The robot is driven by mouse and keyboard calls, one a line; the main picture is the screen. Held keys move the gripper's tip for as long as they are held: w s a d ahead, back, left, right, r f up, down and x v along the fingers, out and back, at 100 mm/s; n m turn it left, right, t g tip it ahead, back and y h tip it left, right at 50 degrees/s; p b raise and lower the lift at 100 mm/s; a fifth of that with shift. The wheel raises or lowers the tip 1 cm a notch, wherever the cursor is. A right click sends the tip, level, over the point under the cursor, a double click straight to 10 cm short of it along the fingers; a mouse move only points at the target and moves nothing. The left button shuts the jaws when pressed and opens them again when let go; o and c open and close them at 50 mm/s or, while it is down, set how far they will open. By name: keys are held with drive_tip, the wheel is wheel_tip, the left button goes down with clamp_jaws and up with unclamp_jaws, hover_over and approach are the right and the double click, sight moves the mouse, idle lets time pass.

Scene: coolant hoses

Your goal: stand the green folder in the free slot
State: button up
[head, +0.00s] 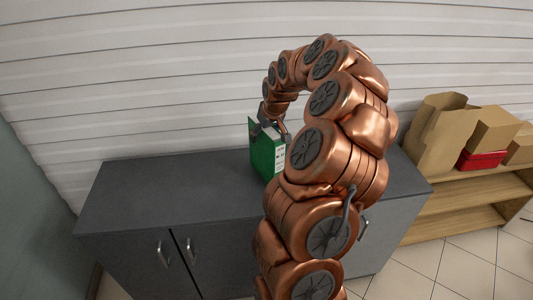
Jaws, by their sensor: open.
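The green folder (266,160) stands upright on the dark grey cabinet (165,190), with a white label on its right-hand face. My copper-coloured arm arches over from the right and hides part of the folder's right side. My gripper (264,130) is at the folder's top edge, small in the picture, with its jaws open. I cannot tell whether the fingers touch the folder. No free slot shows; the cabinet top behind my arm is hidden.
The cabinet top left of the folder is bare. A wooden shelf (455,190) at the right carries cardboard boxes (437,135) and a red box (482,160). A white slatted wall (150,70) stands close behind the cabinet.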

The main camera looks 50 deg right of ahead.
clamp_jaws()
idle(0.7)
